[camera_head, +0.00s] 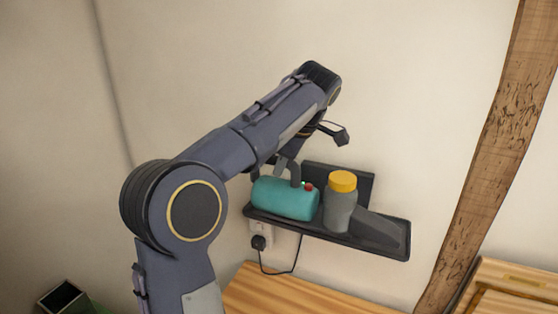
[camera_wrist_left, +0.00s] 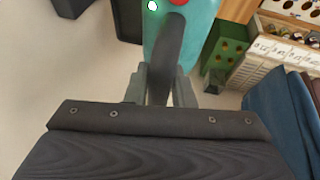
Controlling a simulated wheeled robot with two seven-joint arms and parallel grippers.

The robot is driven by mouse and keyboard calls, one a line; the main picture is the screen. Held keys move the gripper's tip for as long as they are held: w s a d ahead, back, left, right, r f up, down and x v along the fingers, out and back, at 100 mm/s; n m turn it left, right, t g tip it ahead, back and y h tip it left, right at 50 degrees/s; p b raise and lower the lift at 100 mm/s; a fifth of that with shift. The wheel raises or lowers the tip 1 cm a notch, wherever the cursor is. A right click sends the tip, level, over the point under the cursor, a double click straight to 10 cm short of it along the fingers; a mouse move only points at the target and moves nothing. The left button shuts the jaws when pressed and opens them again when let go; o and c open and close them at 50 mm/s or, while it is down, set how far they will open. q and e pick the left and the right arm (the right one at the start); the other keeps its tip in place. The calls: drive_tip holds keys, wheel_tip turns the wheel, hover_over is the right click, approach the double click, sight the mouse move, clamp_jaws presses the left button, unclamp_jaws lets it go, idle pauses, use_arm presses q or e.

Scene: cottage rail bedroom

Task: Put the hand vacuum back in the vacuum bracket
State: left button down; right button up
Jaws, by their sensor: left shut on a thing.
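The hand vacuum (camera_head: 284,199) has a teal body, a red button, a grey front with a yellow-orange collar and a grey nozzle. It lies lengthwise over the black vacuum bracket (camera_head: 400,252) on the wall, nozzle to the right. I cannot tell whether it rests on the bracket or hovers just above. My left gripper (camera_head: 289,164) reaches it from above and is shut on its dark handle. In the left wrist view the handle (camera_wrist_left: 169,52) sits between the fingers (camera_wrist_left: 160,88), with the teal body (camera_wrist_left: 201,22) beyond. My right gripper is not in view.
A wall socket with a black plug (camera_head: 259,242) and cable is below the bracket. A wooden surface (camera_head: 262,292) lies below, and a timber post (camera_head: 490,150) stands right. The left wrist view shows a green box (camera_wrist_left: 227,55) and blue cloth (camera_wrist_left: 278,115) at right.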

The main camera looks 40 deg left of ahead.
use_arm(q)
drive_tip(key=shift+w+a+p, duration=0.25)
drive_tip(key=shift+w+p, duration=0.3)
drive_tip(key=shift+w, duration=0.25)
drive_tip(key=shift+w+a+p, duration=0.25)
drive_tip(key=shift+w+p, duration=0.25)
drive_tip(key=shift+w, duration=0.25)
drive_tip(key=shift+w+a+f+b, duration=0.25)
drive_tip(key=shift+w+f+b, duration=0.25)
drive_tip(key=shift+w+f, duration=0.35)
drive_tip(key=shift+w+a+f+b, duration=0.2)
drive_tip(key=shift+w+f+b, duration=0.35)
drive_tip(key=shift+f, duration=0.4)
drive_tip(key=c, duration=1.2)
unclamp_jaws()
drive_tip(key=shift+c, duration=0.2)
drive_tip(key=shift+o, duration=0.4)
drive_tip(key=shift+f, duration=0.1)
